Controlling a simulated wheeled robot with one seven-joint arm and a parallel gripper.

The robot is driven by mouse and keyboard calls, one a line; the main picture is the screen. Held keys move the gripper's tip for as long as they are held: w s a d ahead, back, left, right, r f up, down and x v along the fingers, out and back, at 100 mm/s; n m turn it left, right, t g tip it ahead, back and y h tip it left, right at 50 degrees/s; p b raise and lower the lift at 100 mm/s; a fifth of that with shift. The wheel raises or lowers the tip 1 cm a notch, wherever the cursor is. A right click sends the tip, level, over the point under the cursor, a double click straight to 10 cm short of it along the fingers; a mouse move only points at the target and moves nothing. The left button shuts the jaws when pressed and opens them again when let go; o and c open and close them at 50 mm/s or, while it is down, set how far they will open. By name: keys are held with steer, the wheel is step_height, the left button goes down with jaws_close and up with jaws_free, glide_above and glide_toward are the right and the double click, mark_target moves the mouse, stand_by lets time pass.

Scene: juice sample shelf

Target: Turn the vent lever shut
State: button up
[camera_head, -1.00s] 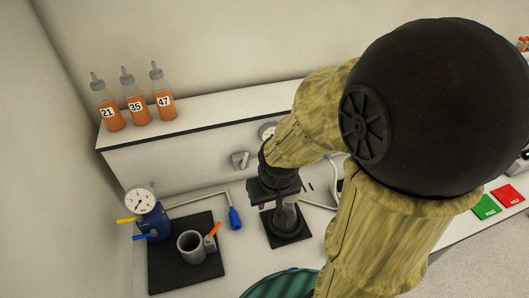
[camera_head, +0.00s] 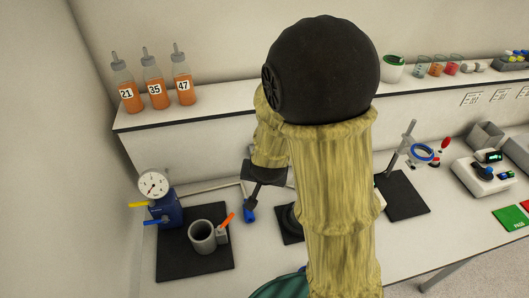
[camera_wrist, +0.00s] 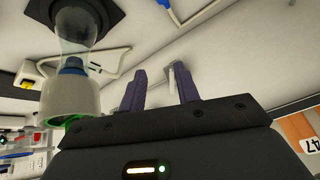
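My gripper (camera_wrist: 160,82) shows in the wrist view with its two purple fingers apart and nothing seen gripped. A small grey fixture with a pale lever-like bar (camera_wrist: 171,77) on the shelf's front face appears beyond and between the fingers, partly hidden by the right one. I cannot tell its distance or whether it is the vent lever. In the head view my gripper (camera_head: 264,175) is dark, close to the shelf front, fingertips unclear. A blue gauge unit (camera_head: 165,211) at the left has a yellow lever (camera_head: 138,205) and a blue lever (camera_head: 155,222).
A grey cup (camera_head: 202,237) with an orange handle (camera_head: 227,219) stands on a black mat (camera_head: 175,265). A blue handle (camera_head: 250,214) lies below my gripper. Several orange bottles (camera_head: 155,90) stand on the shelf (camera_head: 220,108). A pale cylinder (camera_wrist: 70,98) is close by in the wrist view.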

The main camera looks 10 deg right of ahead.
steer(key=w+a+f+m+t+h+b, duration=0.2)
steer(key=w+f+m+t+h+b, duration=0.3)
steer(key=h, duration=0.5)
steer(key=w+t+b, duration=0.1)
steer(key=w+t, duration=0.1)
steer(key=t, duration=0.1)
steer(key=shift+w+a+f+m+t, duration=0.15)
steer(key=shift+w+f+m+t, duration=0.15)
steer(key=shift+f, duration=0.1)
steer(key=p+x, duration=0.3)
steer(key=x, duration=0.9)
steer(key=shift+f, duration=0.1)
jaws_close()
